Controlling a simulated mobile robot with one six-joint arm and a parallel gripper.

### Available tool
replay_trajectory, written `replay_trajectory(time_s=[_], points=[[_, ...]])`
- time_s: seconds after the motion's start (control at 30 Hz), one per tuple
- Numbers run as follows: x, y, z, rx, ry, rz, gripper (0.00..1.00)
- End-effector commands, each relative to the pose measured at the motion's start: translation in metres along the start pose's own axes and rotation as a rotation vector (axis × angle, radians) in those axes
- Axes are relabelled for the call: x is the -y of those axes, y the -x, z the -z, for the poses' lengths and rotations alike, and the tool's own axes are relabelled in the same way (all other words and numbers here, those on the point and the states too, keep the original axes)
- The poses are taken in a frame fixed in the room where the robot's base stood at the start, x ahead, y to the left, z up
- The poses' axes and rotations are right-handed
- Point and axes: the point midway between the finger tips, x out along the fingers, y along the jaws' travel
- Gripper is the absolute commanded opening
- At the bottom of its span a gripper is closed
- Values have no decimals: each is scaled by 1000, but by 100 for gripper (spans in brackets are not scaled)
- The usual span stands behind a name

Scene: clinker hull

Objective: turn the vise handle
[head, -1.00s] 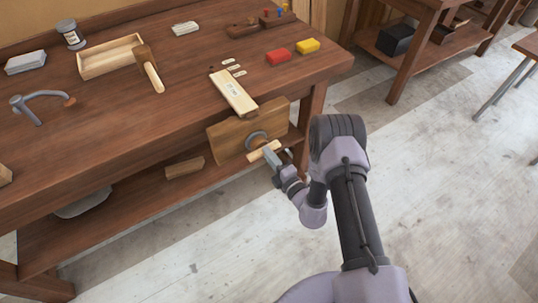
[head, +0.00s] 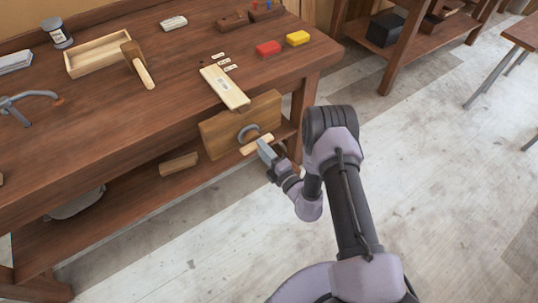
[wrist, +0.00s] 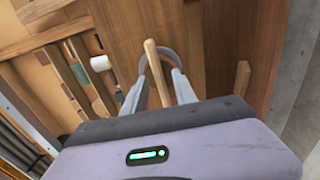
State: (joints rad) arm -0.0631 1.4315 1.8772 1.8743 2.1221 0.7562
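The vise handle (head: 257,144) is a pale wooden bar below the grey ring of the vise screw (head: 248,132). The vise's wooden jaw (head: 217,135) stands at the bench's front. In the head view my gripper (head: 264,150) is right at the handle. In the wrist view the handle (wrist: 154,66) runs between the two grey fingers of my gripper (wrist: 159,77). The fingers are apart, with a visible gap on each side of the bar. The handle's near end is hidden behind my gripper body.
The workbench (head: 180,100) holds a mallet (head: 138,65), a wooden tray (head: 92,60), a labelled board (head: 225,88), a red block (head: 268,48) and a yellow block (head: 297,38). A wood block (head: 178,163) lies on the lower shelf.

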Motion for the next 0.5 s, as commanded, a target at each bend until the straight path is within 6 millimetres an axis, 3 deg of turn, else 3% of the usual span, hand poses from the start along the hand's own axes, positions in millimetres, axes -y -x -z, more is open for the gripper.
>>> replay_trajectory(time_s=[0.17,0.5], points=[[-2,36,-1,4,-4,5,34],[-2,142,-2,10,-5,4,34]])
